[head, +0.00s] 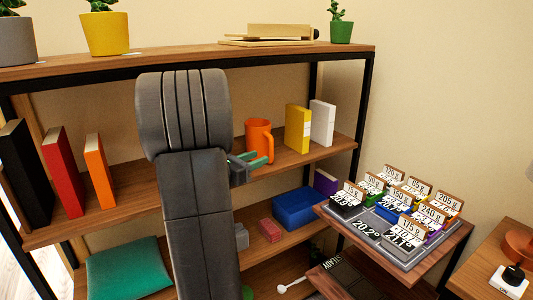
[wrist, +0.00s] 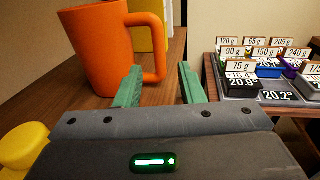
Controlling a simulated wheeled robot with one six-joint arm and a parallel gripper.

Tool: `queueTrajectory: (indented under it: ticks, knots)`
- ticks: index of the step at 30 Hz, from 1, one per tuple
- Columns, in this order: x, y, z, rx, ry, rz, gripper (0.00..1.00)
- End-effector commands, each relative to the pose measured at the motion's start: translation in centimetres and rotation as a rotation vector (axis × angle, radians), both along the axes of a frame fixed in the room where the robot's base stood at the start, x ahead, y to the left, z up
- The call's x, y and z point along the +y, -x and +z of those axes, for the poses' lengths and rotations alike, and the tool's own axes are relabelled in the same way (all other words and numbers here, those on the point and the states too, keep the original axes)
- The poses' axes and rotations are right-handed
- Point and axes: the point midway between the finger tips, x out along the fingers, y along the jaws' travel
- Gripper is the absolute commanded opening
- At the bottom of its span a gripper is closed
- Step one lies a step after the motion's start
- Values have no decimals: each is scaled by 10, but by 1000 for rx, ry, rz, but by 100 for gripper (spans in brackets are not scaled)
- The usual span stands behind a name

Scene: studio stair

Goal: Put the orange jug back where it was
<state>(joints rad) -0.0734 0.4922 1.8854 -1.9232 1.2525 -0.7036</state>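The orange jug (head: 258,140) stands upright on the middle shelf (head: 290,158), left of a yellow book. In the wrist view the jug (wrist: 103,55) is at the upper left, with its handle on the right side. My gripper (head: 248,163) is at the shelf's front, just in front of the jug. Its green fingers (wrist: 160,88) are apart with nothing held between them. The handle shows beyond the fingers, partly behind the left one; whether they touch is unclear. My arm hides part of the shelf left of the jug.
Yellow (head: 298,128) and white (head: 322,123) books stand right of the jug. Black, red and orange books (head: 98,170) stand at the left. A tray of labelled blocks (head: 405,262) is at the right. A yellow object (wrist: 22,146) is low left in the wrist view.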

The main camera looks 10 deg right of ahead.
Motion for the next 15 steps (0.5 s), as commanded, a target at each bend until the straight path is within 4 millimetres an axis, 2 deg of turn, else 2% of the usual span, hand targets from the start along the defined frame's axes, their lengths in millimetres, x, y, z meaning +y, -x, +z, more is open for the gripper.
queueTrajectory:
  ticks: [1,6,15]
  knots:
    - [10,4,2,-1,1,5,35]
    - [32,18,1,-1,-1,3,35]
    - [48,29,0,-1,0,0,35]
